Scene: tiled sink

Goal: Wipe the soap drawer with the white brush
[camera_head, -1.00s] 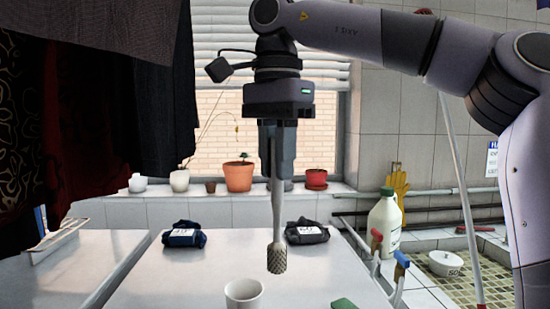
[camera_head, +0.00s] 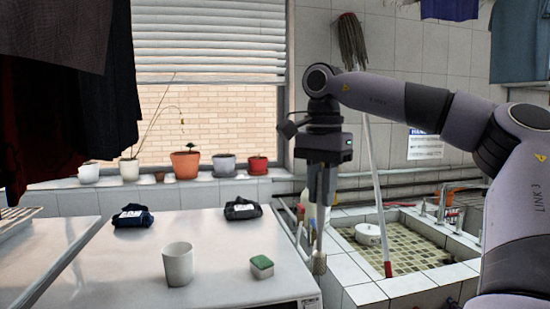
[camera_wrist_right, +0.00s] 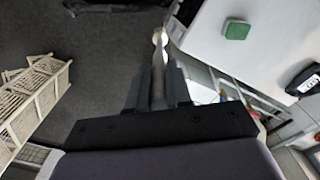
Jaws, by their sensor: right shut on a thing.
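My right gripper (camera_head: 320,192) points down in the head view and is shut on the brush handle. The brush (camera_head: 319,263) hangs below it, with its head by the right front edge of the white machine top (camera_head: 215,245). In the right wrist view the gripper (camera_wrist_right: 159,85) holds the pale brush handle between its fingers, and the brush tip (camera_wrist_right: 159,38) shows beside the white top, over the dark floor. I cannot make out the soap drawer; the machine's front is largely out of sight. My left gripper is not in view.
A white cup (camera_head: 178,264), a green sponge (camera_head: 262,266) and two dark packs (camera_head: 132,216) lie on the white top. A tiled sink (camera_head: 400,283) with a white bowl (camera_head: 368,234) and a mop (camera_head: 375,170) is to the right. A white rack (camera_wrist_right: 35,95) stands on the floor.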

